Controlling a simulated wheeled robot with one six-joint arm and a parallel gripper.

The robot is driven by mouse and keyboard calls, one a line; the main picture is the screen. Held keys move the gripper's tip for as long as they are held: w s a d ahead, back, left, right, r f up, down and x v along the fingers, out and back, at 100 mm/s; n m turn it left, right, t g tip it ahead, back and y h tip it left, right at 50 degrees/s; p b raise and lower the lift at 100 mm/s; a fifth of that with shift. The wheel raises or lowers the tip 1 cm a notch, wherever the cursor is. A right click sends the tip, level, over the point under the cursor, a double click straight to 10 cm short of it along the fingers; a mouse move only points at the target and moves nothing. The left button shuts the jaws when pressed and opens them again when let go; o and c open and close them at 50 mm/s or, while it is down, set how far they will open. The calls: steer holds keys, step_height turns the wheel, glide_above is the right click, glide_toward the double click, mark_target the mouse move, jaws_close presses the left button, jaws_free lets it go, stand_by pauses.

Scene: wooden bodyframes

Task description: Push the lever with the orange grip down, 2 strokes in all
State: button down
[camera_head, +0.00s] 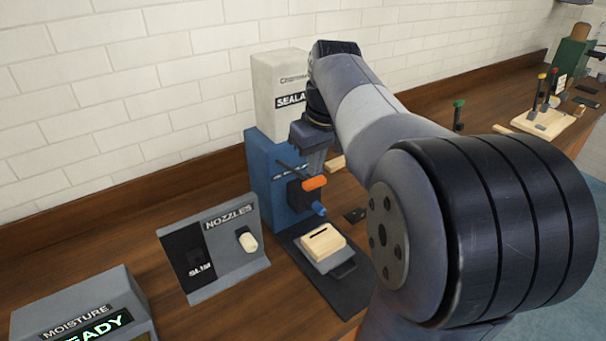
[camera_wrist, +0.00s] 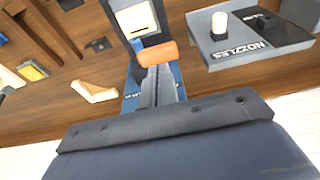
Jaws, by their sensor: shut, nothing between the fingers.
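The lever's orange grip (camera_head: 314,183) sticks out from the front of a blue sealant machine (camera_head: 262,165), above its nozzle. In the wrist view the orange grip (camera_wrist: 155,53) lies just beyond the gripper. My gripper (camera_head: 313,168) is shut and empty, pointing down close above the lever. Its fingers (camera_wrist: 165,88) show only in part in the wrist view, and I cannot tell whether they touch the lever. A pale wooden block (camera_head: 321,243) with a dark slot sits on the machine's base below the nozzle.
A grey nozzle stand (camera_head: 240,262) with a white nozzle is left of the machine. A moisture display (camera_head: 85,308) is at the lower left. A wooden board with coloured-handled tools (camera_head: 540,120) is at the far right. A tiled wall stands behind.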

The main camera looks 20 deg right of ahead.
mark_target(316, 181)
steer(key=shift+f, duration=0.1)
stand_by(0.3)
steer(key=shift+f+b, duration=2.25)
steer(key=shift+f, duration=0.9)
steer(key=shift+r, duration=0.15)
step_height(316, 181, up, 6)
steer(key=p, duration=0.6)
steer(key=shift+r, duration=0.1)
steer(key=shift+r, duration=0.1)
step_height(316, 181, up, 2)
steer(key=shift+r+p, duration=0.2)
steer(key=shift+p, duration=0.9)
steer(key=shift+r, duration=1.2)
